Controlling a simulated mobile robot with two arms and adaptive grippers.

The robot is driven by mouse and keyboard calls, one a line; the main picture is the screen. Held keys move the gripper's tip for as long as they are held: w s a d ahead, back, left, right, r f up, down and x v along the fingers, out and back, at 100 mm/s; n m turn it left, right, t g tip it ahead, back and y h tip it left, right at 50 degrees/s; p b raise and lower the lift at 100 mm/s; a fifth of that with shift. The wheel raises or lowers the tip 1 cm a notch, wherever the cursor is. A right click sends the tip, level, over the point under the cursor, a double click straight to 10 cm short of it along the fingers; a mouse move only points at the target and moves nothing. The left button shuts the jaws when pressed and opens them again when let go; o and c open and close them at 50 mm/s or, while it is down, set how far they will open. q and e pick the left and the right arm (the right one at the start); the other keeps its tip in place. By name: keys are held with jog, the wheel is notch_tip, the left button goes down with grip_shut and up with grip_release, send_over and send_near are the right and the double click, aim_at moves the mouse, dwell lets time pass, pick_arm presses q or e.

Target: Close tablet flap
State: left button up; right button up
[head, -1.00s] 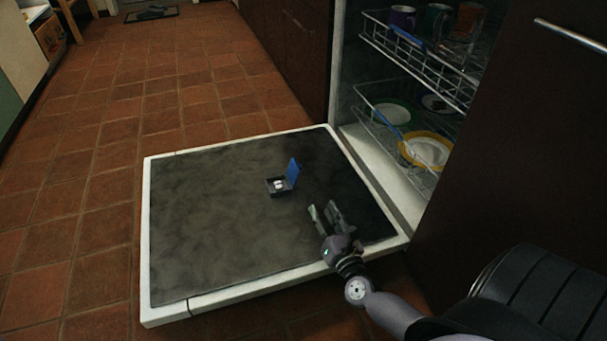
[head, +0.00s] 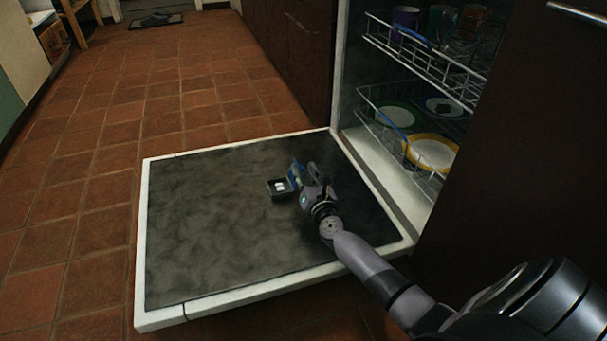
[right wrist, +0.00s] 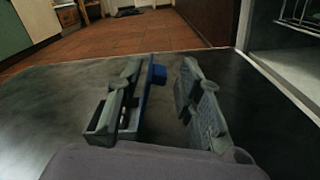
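The tablet dispenser is a small dark open box (head: 281,189) with a white tablet inside, on the dark inner face of the lowered dishwasher door. Its blue flap (head: 296,172) stands up at the box's right side, partly hidden by my right gripper (head: 308,174). In the right wrist view, the fingers of my right gripper (right wrist: 161,75) are apart. The left finger crosses in front of the box (right wrist: 98,121), and part of the blue flap (right wrist: 157,73) shows just right of that finger. I cannot tell whether they touch. My left gripper is not in view.
The open dishwasher door (head: 210,240) lies flat with a pale rim. Behind it on the right are the upper rack (head: 430,62) with mugs and the lower rack with plates, including a yellow-rimmed plate (head: 432,152). Most of the door's left side is clear.

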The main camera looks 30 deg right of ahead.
jog(key=shift+w, duration=0.25)
jog(key=shift+c, duration=0.5)
grip_shut()
